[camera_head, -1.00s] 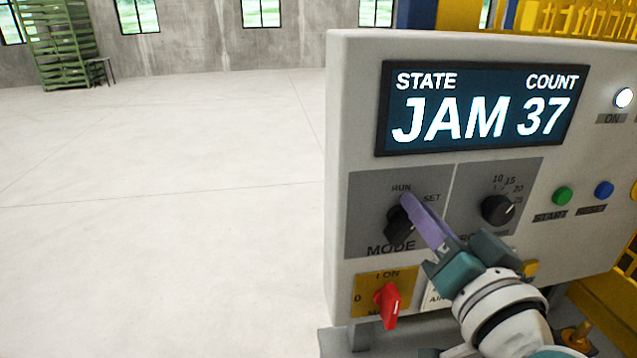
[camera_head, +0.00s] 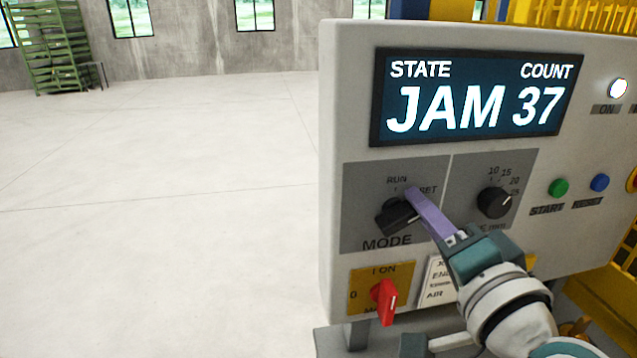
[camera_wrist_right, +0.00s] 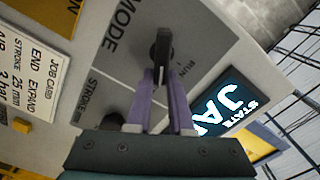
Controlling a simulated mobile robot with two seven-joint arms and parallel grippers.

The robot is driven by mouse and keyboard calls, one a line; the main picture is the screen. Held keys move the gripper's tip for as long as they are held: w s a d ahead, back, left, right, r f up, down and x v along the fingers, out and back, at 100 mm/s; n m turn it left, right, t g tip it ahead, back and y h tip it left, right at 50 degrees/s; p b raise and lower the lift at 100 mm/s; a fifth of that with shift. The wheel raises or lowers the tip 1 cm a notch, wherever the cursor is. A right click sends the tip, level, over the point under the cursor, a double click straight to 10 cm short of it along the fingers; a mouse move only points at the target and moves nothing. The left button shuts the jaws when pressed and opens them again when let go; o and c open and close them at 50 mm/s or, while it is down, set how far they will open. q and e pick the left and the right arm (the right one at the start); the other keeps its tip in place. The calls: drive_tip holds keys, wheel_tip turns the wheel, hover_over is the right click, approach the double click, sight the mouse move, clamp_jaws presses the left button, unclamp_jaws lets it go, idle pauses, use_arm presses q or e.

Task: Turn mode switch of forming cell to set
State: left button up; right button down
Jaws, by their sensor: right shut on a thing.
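The mode switch (camera_head: 397,216) is a black knob on a grey plate of the forming cell's panel, marked MODE, with RUN above and SET to its upper right. The SET lettering is partly covered by my gripper finger. My right gripper (camera_head: 411,194) has purple fingers and is shut on the knob. In the right wrist view, the gripper (camera_wrist_right: 163,74) has one finger on each side of the knob (camera_wrist_right: 161,47). The knob's handle lies tilted in the head view. The display (camera_head: 473,96) reads STATE JAM, COUNT 37. My left gripper is not in view.
A stroke dial (camera_head: 493,202) sits right of the mode switch. A red switch (camera_head: 384,301) is just below. Green start (camera_head: 558,187) and blue reset (camera_head: 600,183) buttons are further right. A job card (camera_wrist_right: 37,66) is on the panel. Open floor lies to the left.

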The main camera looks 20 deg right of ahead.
drive_tip(key=c, duration=0.8)
unclamp_jaws()
drive_tip(key=b+v, duration=0.2)
drive_tip(key=v, duration=0.8)
drive_tip(key=shift+b, duration=0.3)
drive_tip(key=shift+w+a, duration=0.1)
